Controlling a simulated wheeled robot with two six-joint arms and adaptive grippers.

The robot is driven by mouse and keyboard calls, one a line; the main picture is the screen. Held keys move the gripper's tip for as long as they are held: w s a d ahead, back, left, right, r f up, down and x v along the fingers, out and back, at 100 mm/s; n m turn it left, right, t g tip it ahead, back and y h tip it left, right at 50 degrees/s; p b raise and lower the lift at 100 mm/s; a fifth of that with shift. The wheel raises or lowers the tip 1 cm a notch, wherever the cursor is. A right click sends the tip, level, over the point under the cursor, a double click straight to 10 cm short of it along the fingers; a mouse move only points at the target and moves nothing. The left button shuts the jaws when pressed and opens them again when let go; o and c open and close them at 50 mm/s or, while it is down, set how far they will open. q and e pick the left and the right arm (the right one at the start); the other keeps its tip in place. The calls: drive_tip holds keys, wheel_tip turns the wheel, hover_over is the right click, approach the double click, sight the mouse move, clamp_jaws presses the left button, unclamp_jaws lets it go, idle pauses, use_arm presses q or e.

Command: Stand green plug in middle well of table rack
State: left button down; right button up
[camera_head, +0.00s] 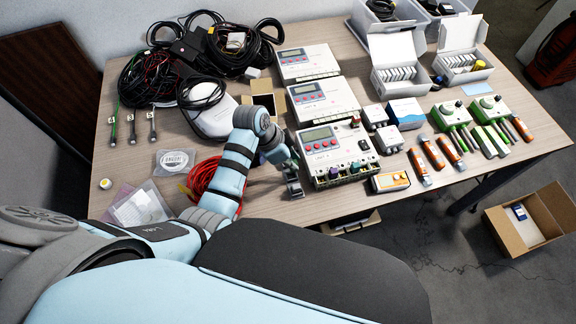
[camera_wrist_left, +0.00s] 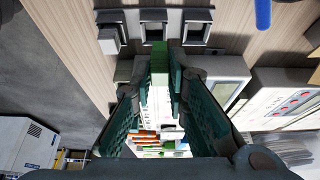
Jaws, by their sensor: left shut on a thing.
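In the left wrist view, my left gripper (camera_wrist_left: 160,72) is shut on the green plug (camera_wrist_left: 158,58), which shows between its fingertips. The plug and rack cannot be made out clearly there. My right gripper is not in view.
The front white unit (camera_head: 335,148) with coloured plugs is right beside the gripper. A red cable coil (camera_head: 203,176) lies to the left. An orange-and-white meter (camera_head: 390,182) is to the right. The wooden table (camera_head: 275,208) has a narrow bare strip along its front edge.

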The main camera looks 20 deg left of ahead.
use_arm(q)
drive_tip(key=shift+w+f, duration=0.3)
drive_tip(key=shift+w, duration=0.05)
drive_tip(key=shift+r+p, duration=0.1)
drive_tip(key=shift+p, duration=0.2)
drive_tip(key=s, duration=0.1)
drive_tip(key=s+r, duration=0.1)
drive_tip(key=shift+s+p, duration=0.35)
drive_tip(key=shift+s, duration=0.05)
drive_tip(key=shift+w+f, duration=0.1)
drive_tip(key=shift+f+p, duration=0.3)
drive_tip(key=shift+p, duration=0.05)
drive_tip(key=shift+a, duration=0.1)
drive_tip(key=shift+w+f+b, duration=0.55)
drive_tip(key=shift+f+b, duration=0.05)
drive_tip(key=shift+b, duration=0.1)
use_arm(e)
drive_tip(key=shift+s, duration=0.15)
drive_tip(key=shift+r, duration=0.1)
